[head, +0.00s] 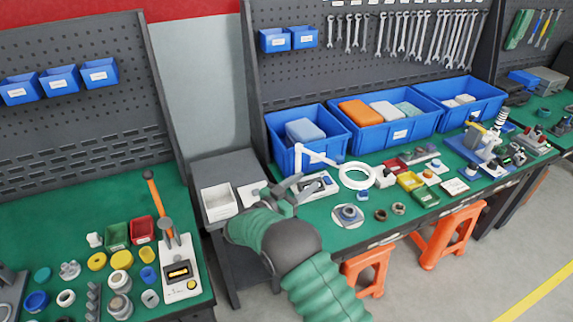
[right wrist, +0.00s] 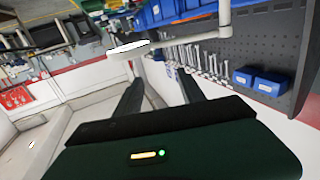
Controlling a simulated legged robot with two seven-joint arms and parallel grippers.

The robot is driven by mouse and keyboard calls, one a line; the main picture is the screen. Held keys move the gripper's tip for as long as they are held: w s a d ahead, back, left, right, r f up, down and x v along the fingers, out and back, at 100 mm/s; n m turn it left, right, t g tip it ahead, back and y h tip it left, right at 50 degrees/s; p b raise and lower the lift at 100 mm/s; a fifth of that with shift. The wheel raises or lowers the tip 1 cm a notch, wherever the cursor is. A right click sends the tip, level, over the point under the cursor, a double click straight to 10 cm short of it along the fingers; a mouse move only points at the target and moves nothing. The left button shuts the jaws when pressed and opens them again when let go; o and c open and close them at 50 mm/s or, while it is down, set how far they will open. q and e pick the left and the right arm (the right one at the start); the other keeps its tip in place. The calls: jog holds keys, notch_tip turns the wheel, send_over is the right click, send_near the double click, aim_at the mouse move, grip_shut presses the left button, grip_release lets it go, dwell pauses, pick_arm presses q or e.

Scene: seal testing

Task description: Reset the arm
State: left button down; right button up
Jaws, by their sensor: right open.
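My right arm, with a green ribbed sleeve, comes in from the bottom middle of the head view. Its gripper (head: 294,187) is in the air at the left end of the middle green workbench (head: 305,230), close to a white ring lamp (head: 357,177) on a bent arm. In the right wrist view the two dark fingers of the gripper (right wrist: 160,86) stand apart with nothing between them. The ring lamp (right wrist: 128,52) shows beyond them. My left gripper is not in view.
Blue bins (head: 400,128) line the back of the middle bench under hanging wrenches (head: 405,35). Small parts and a round fixture (head: 348,215) lie on it. The left bench (head: 50,215) holds an orange-handled device (head: 176,250). Orange stools (head: 447,235) stand below.

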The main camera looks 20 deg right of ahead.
jog(key=w+a+r+n+t+y, duration=0.3)
jog(key=w+n+t+y, duration=0.2)
jog(key=y, duration=0.1)
jog(key=s+a+f+n+g+y, duration=0.1)
jog(key=s+a+f+n+y, duration=0.2)
jog(key=s+a+n+y, duration=0.35)
jog(key=s+f+g+y, duration=0.1)
jog(key=s+f+g, duration=0.1)
jog(key=s, duration=0.8)
jog(key=s+f+n+g+y, duration=0.1)
jog(key=s+f+g, duration=0.2)
jog(key=s, duration=0.7)
jog(key=s+f+g+y, duration=0.2)
jog(key=s+g, duration=0.1)
jog(key=s, duration=0.6)
jog(key=shift+s+f+n+g, duration=0.35)
jog(key=shift+s+g, duration=0.05)
jog(key=shift+d, duration=0.1)
